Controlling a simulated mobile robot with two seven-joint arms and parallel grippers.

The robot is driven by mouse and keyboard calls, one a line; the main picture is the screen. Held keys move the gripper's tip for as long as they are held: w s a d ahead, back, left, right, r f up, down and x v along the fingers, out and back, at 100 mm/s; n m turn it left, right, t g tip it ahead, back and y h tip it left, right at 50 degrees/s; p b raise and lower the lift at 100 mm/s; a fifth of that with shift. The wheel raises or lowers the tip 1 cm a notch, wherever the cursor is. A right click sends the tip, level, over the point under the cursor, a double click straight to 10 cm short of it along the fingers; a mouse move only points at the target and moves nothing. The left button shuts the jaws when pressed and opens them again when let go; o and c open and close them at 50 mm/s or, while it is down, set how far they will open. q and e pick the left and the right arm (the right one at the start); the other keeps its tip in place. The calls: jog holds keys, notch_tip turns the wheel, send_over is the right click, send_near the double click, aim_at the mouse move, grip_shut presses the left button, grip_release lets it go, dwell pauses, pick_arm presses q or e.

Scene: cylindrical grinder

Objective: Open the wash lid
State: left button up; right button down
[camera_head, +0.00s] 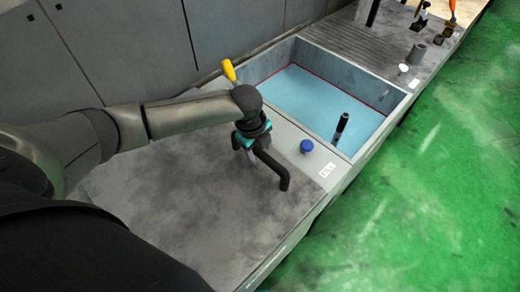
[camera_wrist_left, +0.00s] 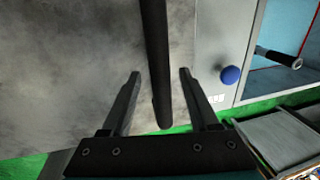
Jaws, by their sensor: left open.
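The wash lid (camera_head: 170,215) looks like a wide, stained grey plate lying flat on the near part of the bench. A black bar handle (camera_head: 284,180) stands on it near its right part. In the left wrist view my left gripper (camera_wrist_left: 158,76) is open, and the black handle (camera_wrist_left: 158,50) runs between the two fingers with a gap on both sides. The lid (camera_wrist_left: 75,70) fills the left of that view. My right gripper is not shown.
An open basin (camera_head: 372,68) with a light blue inside and a black upright pipe (camera_head: 341,124) lies beyond the lid. A blue knob (camera_head: 306,146) and a yellow-tipped lever (camera_head: 228,70) stand near. Grey panels (camera_head: 120,45) rise at left; green floor (camera_head: 440,190) is clear at right.

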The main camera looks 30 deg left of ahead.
pick_arm(q)
jog(key=shift+c, duration=0.3)
grip_shut()
dwell(1.0)
